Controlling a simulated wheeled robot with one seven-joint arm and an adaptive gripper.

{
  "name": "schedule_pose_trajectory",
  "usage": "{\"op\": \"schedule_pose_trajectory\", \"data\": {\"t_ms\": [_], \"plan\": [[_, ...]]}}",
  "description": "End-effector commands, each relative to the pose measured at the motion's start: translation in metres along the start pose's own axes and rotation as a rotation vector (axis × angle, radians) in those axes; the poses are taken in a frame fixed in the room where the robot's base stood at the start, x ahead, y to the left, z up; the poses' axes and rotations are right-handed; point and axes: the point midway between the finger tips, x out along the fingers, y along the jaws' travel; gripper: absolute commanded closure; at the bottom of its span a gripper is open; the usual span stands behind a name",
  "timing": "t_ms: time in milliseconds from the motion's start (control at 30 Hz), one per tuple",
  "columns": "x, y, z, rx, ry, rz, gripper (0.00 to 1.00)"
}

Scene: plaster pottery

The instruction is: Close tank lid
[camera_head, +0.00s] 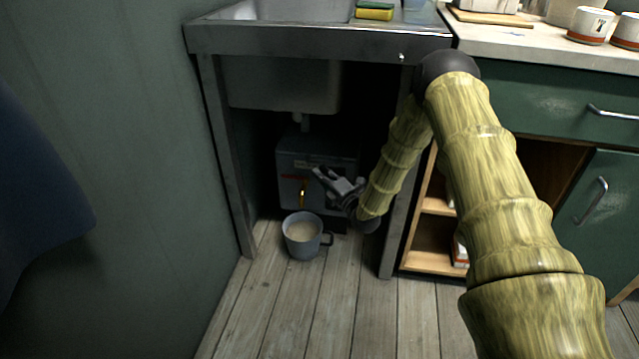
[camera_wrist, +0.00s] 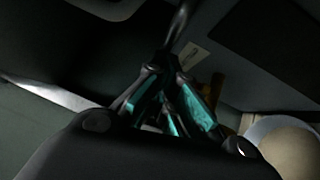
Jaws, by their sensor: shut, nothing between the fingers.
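The tank, a dark grey box (camera_head: 288,158), stands under the sink. It has a red mark and a small orange-yellow piece on its front. In the wrist view its dark face with a pale label (camera_wrist: 192,54) is on the right. I cannot make out the lid or whether it is open. My gripper (camera_head: 321,173) is in front of the tank's right half and hides part of it. The gripper (camera_wrist: 168,68) is shut and empty, its teal-padded fingers together. I cannot tell whether it touches the tank.
A grey-blue mug (camera_head: 302,247) of beige liquid stands on the floor below the tank front; it also shows in the wrist view (camera_wrist: 285,145). The metal sink frame (camera_head: 225,150) has legs on both sides. An open shelf (camera_head: 430,258) is right. Floor in front is clear.

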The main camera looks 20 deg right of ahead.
Motion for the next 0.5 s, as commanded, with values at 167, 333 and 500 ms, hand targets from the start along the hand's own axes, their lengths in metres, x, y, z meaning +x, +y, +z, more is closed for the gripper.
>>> {"op": "schedule_pose_trajectory", "data": {"t_ms": [167,333,500], "plan": [[-0.009,0.001,-0.02,0.001,0.009,-0.002,1.0],[-0.034,0.002,-0.03,0.002,0.011,-0.005,1.0],[-0.067,0.001,-0.03,0.003,0.012,-0.006,1.0]]}}
